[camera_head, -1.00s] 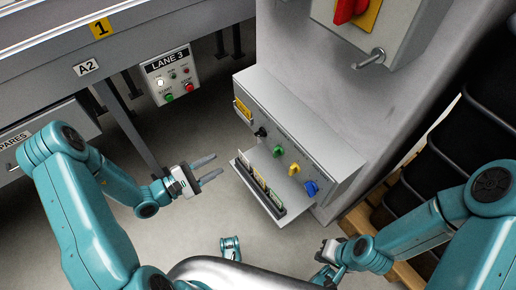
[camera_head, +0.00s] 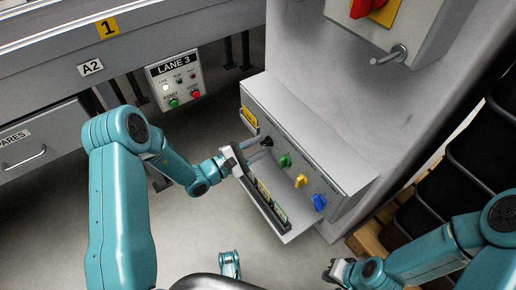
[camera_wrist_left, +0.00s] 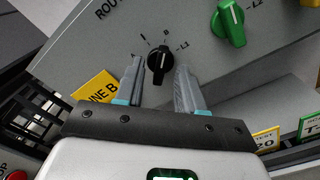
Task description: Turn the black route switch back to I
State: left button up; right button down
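The black route switch (camera_head: 266,141) is a small knob on the sloped face of the grey panel (camera_head: 318,160). In the left wrist view the black switch (camera_wrist_left: 159,62) stands nearly upright, its light mark seeming to lean towards the B label. Letters A, I, B and L1 are printed around it. My left gripper (camera_head: 262,148) is at the panel. Its two fingers (camera_wrist_left: 160,82) are open, one on each side of the knob, with gaps visible. My right gripper (camera_head: 334,272) is low at the right, away from the panel; its fingers are too small to judge.
Green (camera_head: 285,161), yellow (camera_head: 301,180) and blue (camera_head: 319,202) knobs follow along the panel. A ledge with label cards (camera_head: 270,207) lies below. A LANE 3 box (camera_head: 175,82) is at the back left. Black crates (camera_head: 480,150) stand at the right.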

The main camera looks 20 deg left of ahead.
pick_arm(q)
jog(key=shift+w+d, duration=0.15)
grip_shut()
jog(key=shift+n, duration=0.3)
jog(key=n+p, duration=0.2)
jog(key=n, duration=0.1)
jog(key=shift+r+p, duration=0.15)
jog(key=shift+p, duration=0.15)
jog(key=shift+n+p, duration=1.1)
jog(key=shift+n, duration=1.4)
